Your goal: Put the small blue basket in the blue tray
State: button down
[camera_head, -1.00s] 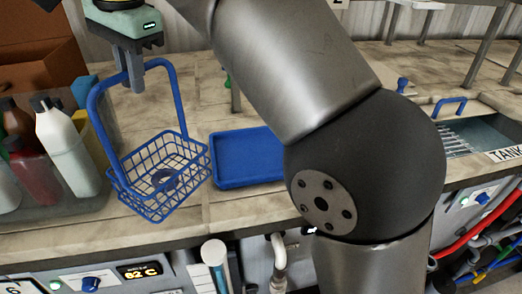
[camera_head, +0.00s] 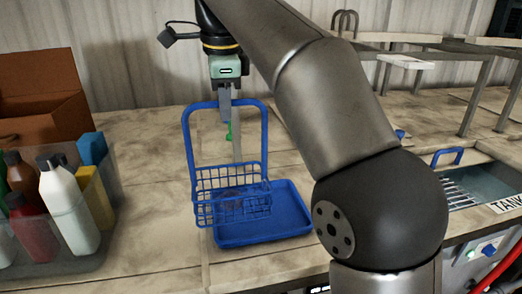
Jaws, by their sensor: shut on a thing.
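The small blue basket (camera_head: 232,196) is a wire mesh basket with a tall arched handle. It hangs upright under my gripper (camera_head: 226,112), which is shut on the top of the handle. Something small and dark shows through the mesh, too unclear to name. The blue tray (camera_head: 275,233) lies flat on the bench, partly hidden behind and below the basket. The basket overlaps the left and middle part of the tray in this view. It looks raised above the tray, though the exact gap cannot be told.
A clear bin (camera_head: 97,252) of bottles stands at left, with a brown cardboard box (camera_head: 42,100) behind it. My arm covers the right middle. A tank (camera_head: 483,187) with a blue-handled rack (camera_head: 447,157) is at right. Bare bench (camera_head: 150,175) lies left of the basket.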

jog(key=w+d+f, duration=0.2)
jog(key=f, duration=0.1)
jog(key=w+d+f, duration=0.2)
jog(key=f, duration=0.1)
jog(key=w+d+f, duration=0.2)
jog(key=d+f, duration=0.1)
jog(key=shift+f, duration=0.3)
jog(key=shift+a+f, duration=0.15)
jog(key=shift+f, duration=0.45)
jog(key=shift+f, duration=0.15)
jog(key=c, duration=1.5)
grip_release()
jog(key=shift+o, duration=0.2)
